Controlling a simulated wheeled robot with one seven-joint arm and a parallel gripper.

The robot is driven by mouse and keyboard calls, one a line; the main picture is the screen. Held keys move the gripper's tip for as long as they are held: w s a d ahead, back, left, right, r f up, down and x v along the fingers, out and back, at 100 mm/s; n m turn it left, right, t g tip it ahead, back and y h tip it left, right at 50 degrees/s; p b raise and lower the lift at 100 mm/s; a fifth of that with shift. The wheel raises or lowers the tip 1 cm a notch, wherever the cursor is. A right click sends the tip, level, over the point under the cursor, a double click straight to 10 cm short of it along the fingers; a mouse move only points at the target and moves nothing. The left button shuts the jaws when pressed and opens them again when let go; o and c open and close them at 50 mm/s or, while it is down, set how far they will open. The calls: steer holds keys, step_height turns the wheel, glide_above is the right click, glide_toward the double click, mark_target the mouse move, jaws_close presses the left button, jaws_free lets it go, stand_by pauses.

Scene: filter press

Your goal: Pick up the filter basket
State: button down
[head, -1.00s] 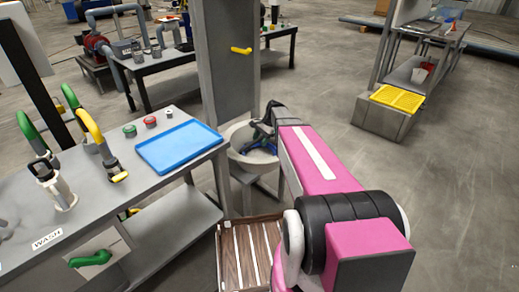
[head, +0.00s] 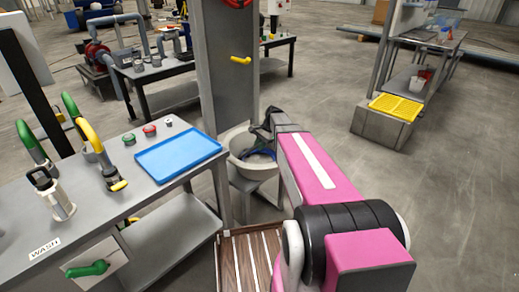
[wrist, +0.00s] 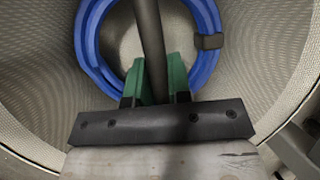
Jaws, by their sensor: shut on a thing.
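The filter basket (head: 236,164) is a pale round tub beside the grey column in the head view. The wrist view shows its mesh wall (wrist: 38,62) around a coiled blue ring (wrist: 90,38) inside. A dark bar (wrist: 150,40), seemingly the basket's handle, runs across its mouth. My gripper (wrist: 155,80) is over the basket with its green fingers shut on this bar. In the head view, the dark end of my arm reaches the basket's far right rim and the fingertips cannot be made out. Whether the basket is clear of the grey stand below it cannot be told.
The grey column (head: 228,80) stands close behind the basket. To the left is a bench with a blue tray (head: 178,155), buttons, hoses and a WASH label (head: 45,247). A yellow grate (head: 396,107) lies on a grey block to the right. Open floor lies between block and arm.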

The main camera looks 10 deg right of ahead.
steer(key=shift+r, duration=0.85)
steer(key=shift+w+d, duration=0.1)
steer(key=shift+d, duration=0.2)
steer(key=w+d, duration=0.1)
steer(key=d, duration=0.4)
steer(key=w+d, duration=0.1)
steer(key=d, duration=0.5)
steer(key=w+d, duration=0.1)
steer(key=d, duration=0.4)
steer(key=shift+d, duration=0.2)
steer(key=shift+d+r, duration=0.3)
steer(key=shift+r, duration=1.25)
